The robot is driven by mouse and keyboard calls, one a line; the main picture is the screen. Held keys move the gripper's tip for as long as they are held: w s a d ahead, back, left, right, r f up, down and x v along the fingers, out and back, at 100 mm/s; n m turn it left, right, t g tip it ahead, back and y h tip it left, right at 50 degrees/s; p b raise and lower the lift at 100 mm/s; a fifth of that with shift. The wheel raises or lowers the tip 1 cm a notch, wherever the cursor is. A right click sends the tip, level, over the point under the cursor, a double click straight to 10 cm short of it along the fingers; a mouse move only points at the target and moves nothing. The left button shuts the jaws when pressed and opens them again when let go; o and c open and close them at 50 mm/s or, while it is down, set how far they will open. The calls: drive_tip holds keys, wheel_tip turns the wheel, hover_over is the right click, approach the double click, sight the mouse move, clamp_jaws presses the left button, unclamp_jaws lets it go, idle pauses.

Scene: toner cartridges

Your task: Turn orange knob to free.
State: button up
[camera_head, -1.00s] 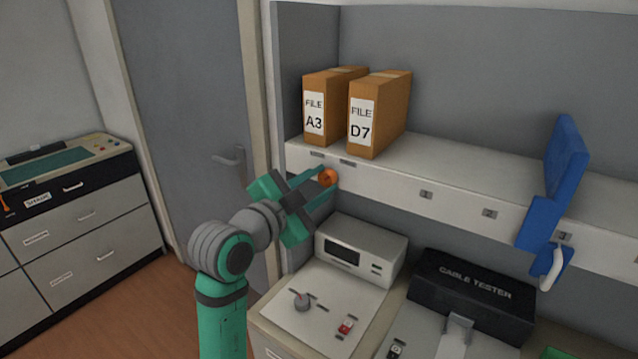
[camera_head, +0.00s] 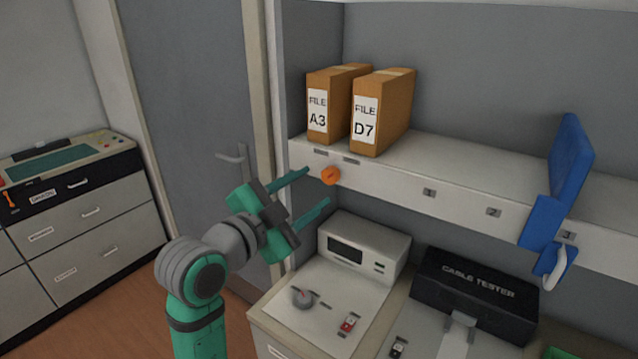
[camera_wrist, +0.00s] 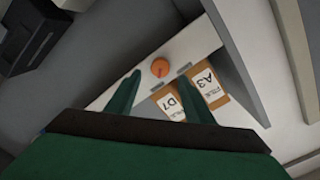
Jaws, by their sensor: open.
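The orange knob (camera_head: 330,175) is on the white front edge of the shelf, below the file boxes. It also shows in the wrist view (camera_wrist: 160,68), with a dark mark on its face. Small dark label plates sit near it on the edge; their words are too small to read. My gripper (camera_head: 319,190) is open, its two green fingers apart and empty. In the wrist view the fingers (camera_wrist: 158,88) point toward the shelf edge, and the knob shows beyond them, between their lines. The fingers appear clear of the knob.
File boxes A3 (camera_head: 318,120) and D7 (camera_head: 366,120) stand on the shelf (camera_head: 452,160) above the knob. A blue holder (camera_head: 545,222) hangs at the right. Below are a white instrument (camera_head: 365,245) and a black cable tester (camera_head: 475,290). A grey door (camera_head: 190,110) is at the left.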

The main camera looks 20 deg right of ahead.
drive_tip(key=v, duration=0.5)
drive_tip(key=shift+s+a, duration=0.1)
